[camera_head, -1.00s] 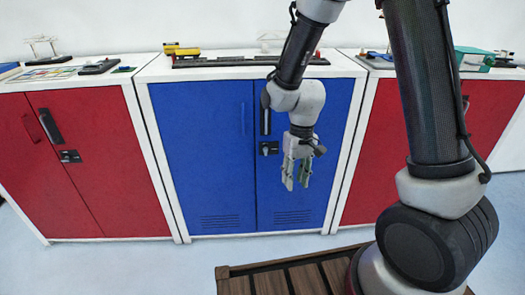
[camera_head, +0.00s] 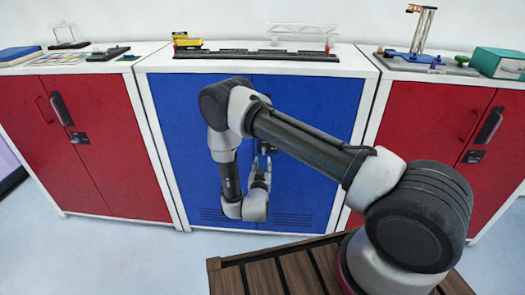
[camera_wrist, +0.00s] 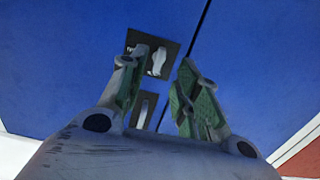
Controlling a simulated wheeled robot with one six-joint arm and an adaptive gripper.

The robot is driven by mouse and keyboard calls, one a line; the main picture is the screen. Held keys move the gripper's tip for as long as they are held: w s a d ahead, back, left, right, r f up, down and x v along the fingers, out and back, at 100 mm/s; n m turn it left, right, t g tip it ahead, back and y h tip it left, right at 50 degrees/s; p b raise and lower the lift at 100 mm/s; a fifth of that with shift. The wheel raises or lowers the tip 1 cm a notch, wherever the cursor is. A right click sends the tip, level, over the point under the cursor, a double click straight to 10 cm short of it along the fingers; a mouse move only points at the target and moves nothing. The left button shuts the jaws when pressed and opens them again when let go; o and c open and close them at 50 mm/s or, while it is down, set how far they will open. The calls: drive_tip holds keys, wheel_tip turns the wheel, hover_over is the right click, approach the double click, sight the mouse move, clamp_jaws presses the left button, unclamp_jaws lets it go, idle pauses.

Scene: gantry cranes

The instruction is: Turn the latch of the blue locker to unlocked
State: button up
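The blue locker (camera_head: 185,130) stands straight ahead in the head view, with two blue doors. Its latch (camera_head: 267,149) is a small dark plate near the door seam, partly hidden by my arm. In the wrist view the latch plate (camera_wrist: 134,39) carries a pale turning knob (camera_wrist: 159,61), partly behind the left finger. A dark handle (camera_wrist: 144,109) shows between the fingers. My gripper (camera_head: 262,162) points at the door just below the latch. In the wrist view my gripper (camera_wrist: 165,62) is open and empty, its fingers apart. I cannot tell whether it touches anything.
Red lockers stand to the left (camera_head: 100,160) and right (camera_head: 430,110), with dark handles and latches. A model crane rail (camera_head: 240,53) lies on the blue locker's top. A wooden slatted platform (camera_head: 290,270) is under my arm. Pale floor is clear before the left locker.

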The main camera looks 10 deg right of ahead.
drive_tip(key=r+x, duration=0.2)
drive_tip(key=x, duration=0.5)
drive_tip(key=shift+w+t, duration=0.3)
drive_tip(key=shift+w, duration=0.15)
drive_tip(key=shift+f, duration=0.1)
clamp_jaws()
